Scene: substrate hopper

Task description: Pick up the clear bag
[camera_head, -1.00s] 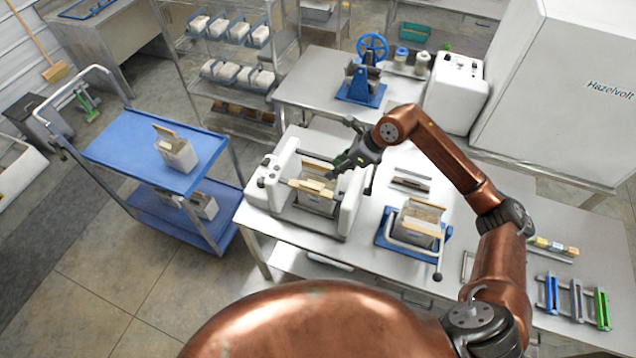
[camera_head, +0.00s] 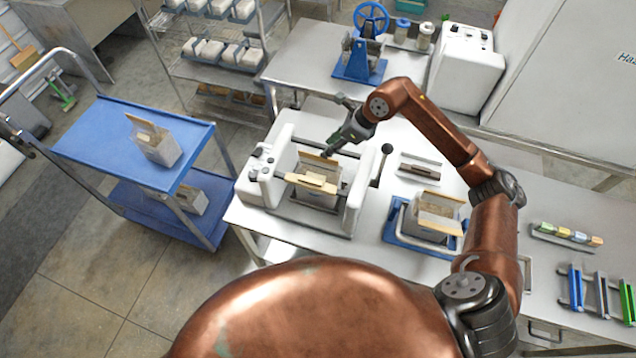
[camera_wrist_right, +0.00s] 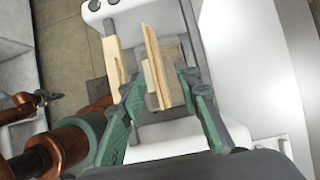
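A clear-grey bag (camera_head: 318,196) with tan lips stands upright in the white machine (camera_head: 262,180), between its two side housings. It also shows in the right wrist view (camera_wrist_right: 172,85). My right gripper (camera_head: 330,152) is at the bag's far side, close to its raised tan flap. In the right wrist view my right gripper (camera_wrist_right: 160,80) has its green fingers spread, with the bag's upper part between or just beyond them. I cannot tell whether they touch it. Similar bags stand in a blue-based holder (camera_head: 396,234) and on the blue cart (camera_head: 85,140).
A black-knobbed lever (camera_head: 386,149) rises beside the machine's right housing. A tan bar (camera_wrist_right: 115,75) lies close to one finger. A small tray (camera_head: 420,166), coloured blocks (camera_head: 563,233) and clamp-like bars (camera_head: 602,293) lie on the steel table to the right.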

